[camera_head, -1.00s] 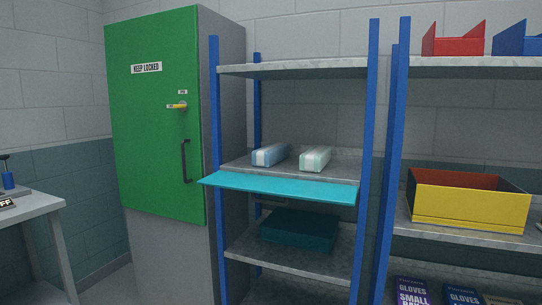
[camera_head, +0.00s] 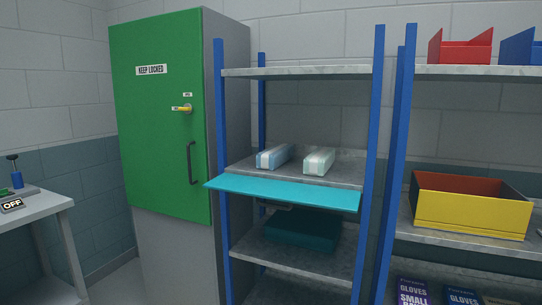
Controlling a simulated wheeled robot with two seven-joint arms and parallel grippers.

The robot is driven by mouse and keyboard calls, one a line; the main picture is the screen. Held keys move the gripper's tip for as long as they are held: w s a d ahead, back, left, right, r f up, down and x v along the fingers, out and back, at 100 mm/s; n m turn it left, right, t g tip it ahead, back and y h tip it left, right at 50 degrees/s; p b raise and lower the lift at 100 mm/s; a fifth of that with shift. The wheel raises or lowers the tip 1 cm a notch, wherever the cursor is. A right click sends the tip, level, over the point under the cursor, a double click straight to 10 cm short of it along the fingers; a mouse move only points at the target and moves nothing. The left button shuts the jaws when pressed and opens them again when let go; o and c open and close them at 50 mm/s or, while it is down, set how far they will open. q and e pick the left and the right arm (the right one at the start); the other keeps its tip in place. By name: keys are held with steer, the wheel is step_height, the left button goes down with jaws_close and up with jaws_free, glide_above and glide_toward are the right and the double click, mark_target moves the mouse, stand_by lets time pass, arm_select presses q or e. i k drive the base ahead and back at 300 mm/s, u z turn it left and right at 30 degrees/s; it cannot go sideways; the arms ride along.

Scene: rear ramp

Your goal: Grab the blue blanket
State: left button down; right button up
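A folded light-blue bundle with a pale band (camera_head: 274,156) lies on the middle shelf (camera_head: 240,168) of the blue-post rack. A similar pale green bundle (camera_head: 319,161) lies just to its right, a small gap apart. The blue one looks like the blue blanket. A flat turquoise panel (camera_head: 285,192) juts out along the front of that shelf, below both bundles. Neither of my grippers shows in the head view.
A dark teal box (camera_head: 300,231) sits on the shelf below. A green locker door (camera_head: 160,110) stands left of the rack, and a grey table (camera_head: 35,206) is at far left. A yellow bin (camera_head: 470,216) sits on the right-hand rack. Some floor shows between table and locker.

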mark_target(273, 158)
steer(key=u, duration=1.1)
steer(key=i, duration=3.15)
steer(key=z, duration=2)
